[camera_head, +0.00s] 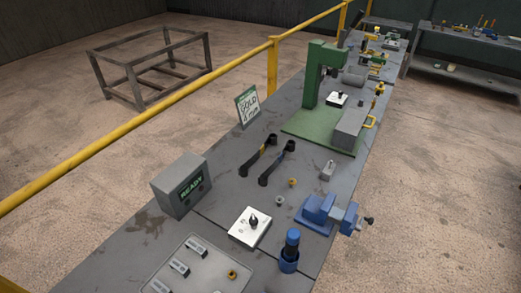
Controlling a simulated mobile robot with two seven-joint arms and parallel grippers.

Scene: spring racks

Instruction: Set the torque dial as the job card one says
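A white box with a black dial knob (250,226) sits on the near part of the grey bench. Small marks surround its knob, too small to read. A second white box with a dark knob (337,98) sits by the green press. Which one is the torque dial I cannot tell for sure. A job card (247,105) with a green top edge stands upright at the bench's left edge; its handwriting looks like "GOLD 4 mm". Neither of my grippers is in view.
A grey box with a "READY" screen (180,185), a blue vise (325,212), a blue cylindrical tool (291,245), two black-handled wrenches (277,162) and a grey panel (205,262) crowd the bench (120,255). A green press (318,75) stands farther back. A yellow rail (150,110) runs along the left.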

